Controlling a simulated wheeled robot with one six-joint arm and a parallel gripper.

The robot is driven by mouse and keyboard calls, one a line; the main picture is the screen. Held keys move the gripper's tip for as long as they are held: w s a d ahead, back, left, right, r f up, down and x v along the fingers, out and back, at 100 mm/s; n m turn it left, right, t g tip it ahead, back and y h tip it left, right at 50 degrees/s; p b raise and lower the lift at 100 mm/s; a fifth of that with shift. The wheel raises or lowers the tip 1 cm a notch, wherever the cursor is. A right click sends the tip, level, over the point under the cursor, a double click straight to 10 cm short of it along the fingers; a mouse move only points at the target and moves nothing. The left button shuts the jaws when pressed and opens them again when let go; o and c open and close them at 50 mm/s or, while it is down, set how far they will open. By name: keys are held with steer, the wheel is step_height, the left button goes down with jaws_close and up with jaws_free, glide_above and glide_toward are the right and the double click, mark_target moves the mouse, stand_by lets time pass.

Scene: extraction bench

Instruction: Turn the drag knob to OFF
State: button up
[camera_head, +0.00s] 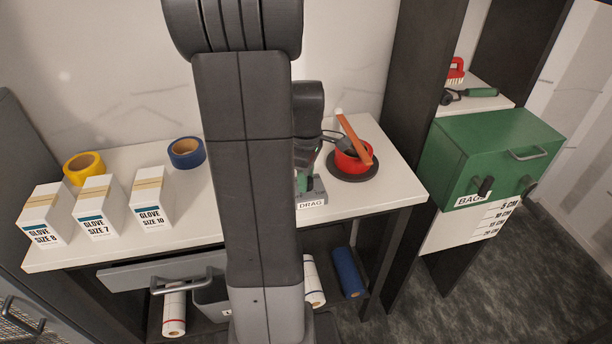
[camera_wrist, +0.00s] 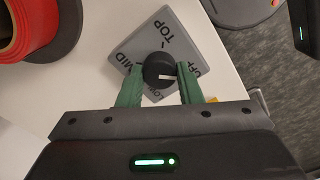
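The drag knob (camera_wrist: 160,70) is round and black, with a white mark, on a grey plate (camera_wrist: 133,50) in the wrist view. TOP and MID show around it; the lower and right labels are partly hidden by my fingers. The white mark points to the right, toward the partly covered label that looks like OFF. My gripper (camera_wrist: 160,80) has its green fingers on both sides of the knob, very close to it; contact is unclear. In the head view the DRAG label (camera_head: 312,203) shows on the bench, but my arm hides the knob.
A red pot (camera_head: 350,160) on a dark round base stands right of the plate in the head view. Glove boxes (camera_head: 98,208) and tape rolls (camera_head: 186,152) stand on the left bench. A green BAGS box (camera_head: 490,155) is at the right.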

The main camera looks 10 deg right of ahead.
steer(key=o, duration=0.4)
steer(key=shift+o, duration=0.2)
steer(key=shift+r, duration=0.1)
step_height(320, 180, up, 14)
steer(key=shift+f, duration=0.25)
step_height(320, 180, down, 14)
steer(key=shift+r, duration=0.15)
stand_by(0.4)
steer(key=shift+r, duration=0.1)
